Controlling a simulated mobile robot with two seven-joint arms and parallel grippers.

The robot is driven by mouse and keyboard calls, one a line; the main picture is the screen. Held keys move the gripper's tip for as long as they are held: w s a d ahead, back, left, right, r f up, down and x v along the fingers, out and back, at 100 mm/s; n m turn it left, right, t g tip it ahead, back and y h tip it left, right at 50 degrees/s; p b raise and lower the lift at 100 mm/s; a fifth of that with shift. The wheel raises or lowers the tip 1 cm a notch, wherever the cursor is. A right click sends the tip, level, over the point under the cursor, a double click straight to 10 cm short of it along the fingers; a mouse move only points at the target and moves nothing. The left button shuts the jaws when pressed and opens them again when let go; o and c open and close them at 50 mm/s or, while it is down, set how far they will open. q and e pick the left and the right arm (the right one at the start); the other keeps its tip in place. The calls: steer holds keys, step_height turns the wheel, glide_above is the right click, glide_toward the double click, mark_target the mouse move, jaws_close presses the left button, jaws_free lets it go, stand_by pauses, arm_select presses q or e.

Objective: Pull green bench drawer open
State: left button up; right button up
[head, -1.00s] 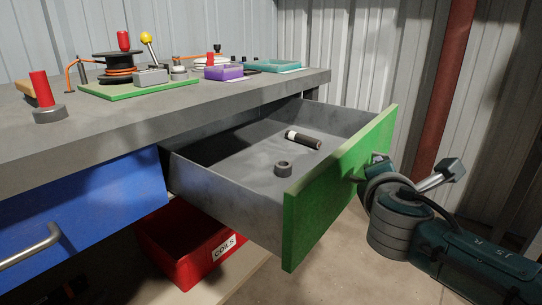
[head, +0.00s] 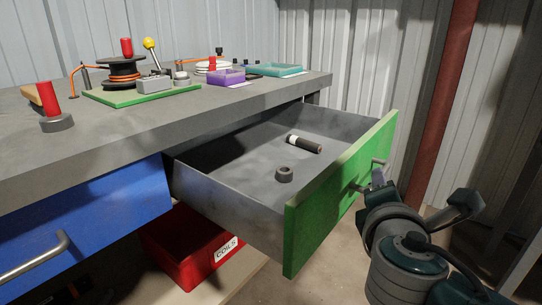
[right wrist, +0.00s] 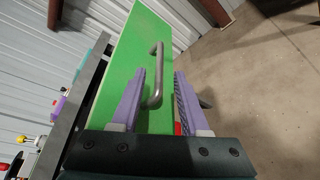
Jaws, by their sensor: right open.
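The green-fronted bench drawer (head: 340,190) stands pulled well out of the bench. Inside it lie a black cylinder with a white end (head: 304,144) and a dark ring (head: 284,174). The drawer's grey bar handle shows in the right wrist view (right wrist: 157,75). My right gripper (head: 379,178) is just in front of the green face. In the right wrist view its two purple fingers (right wrist: 155,98) are open, one on either side of the handle's near end; I cannot tell whether they touch it. My left gripper is not in view.
A blue drawer (head: 85,225) with a grey handle is closed at left. A red COILS bin (head: 190,250) sits below the open drawer. The grey benchtop (head: 200,112) holds spools, trays and a green board. A rust-red post (head: 440,110) stands behind my right arm.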

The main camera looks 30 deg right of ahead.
steer(key=shift+v, duration=1.7)
steer(key=s+a+r+m+g+y+p, duration=0.2)
steer(key=s+a+r+m+y+p, duration=0.25)
steer(key=r+p, duration=0.6)
steer(key=s+a+r+m+g+y+p, duration=0.35)
steer(key=s+a+r+p, duration=0.25)
steer(key=r+p, duration=0.4)
steer(key=s+a+r+m+g+y+p, duration=0.1)
steer(key=s+a+r+m+y+p, duration=0.4)
steer(key=r+p, duration=0.55)
step_height(320, 180, up, 34)
steer(key=s+h+p, duration=0.1)
steer(key=p, duration=3.6)
